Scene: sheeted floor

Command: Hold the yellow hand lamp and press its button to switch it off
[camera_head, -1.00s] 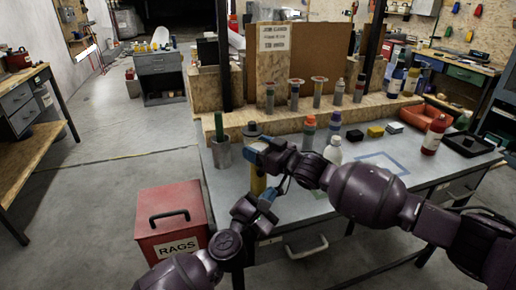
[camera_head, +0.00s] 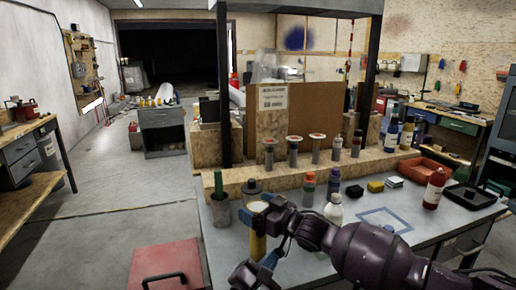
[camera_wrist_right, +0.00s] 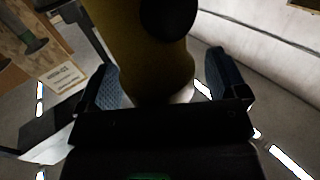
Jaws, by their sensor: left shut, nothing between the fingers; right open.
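The yellow hand lamp (camera_head: 258,244) stands upright at the near left of the grey table, with a dark top and a pale band below it. My right gripper (camera_head: 263,210) is at the lamp's upper part and hides some of it. In the right wrist view the lamp's yellow body (camera_wrist_right: 145,55) fills the space between the open fingers (camera_wrist_right: 165,88), with a round black part on its side. I cannot tell whether that black part is the button.
A green-handled tool stands in a grey cup (camera_head: 220,210) left of the lamp. Several bottles, including a white one (camera_head: 334,208), stand to the right. A wooden ledge (camera_head: 290,178) runs behind. A red box (camera_head: 165,265) is at lower left.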

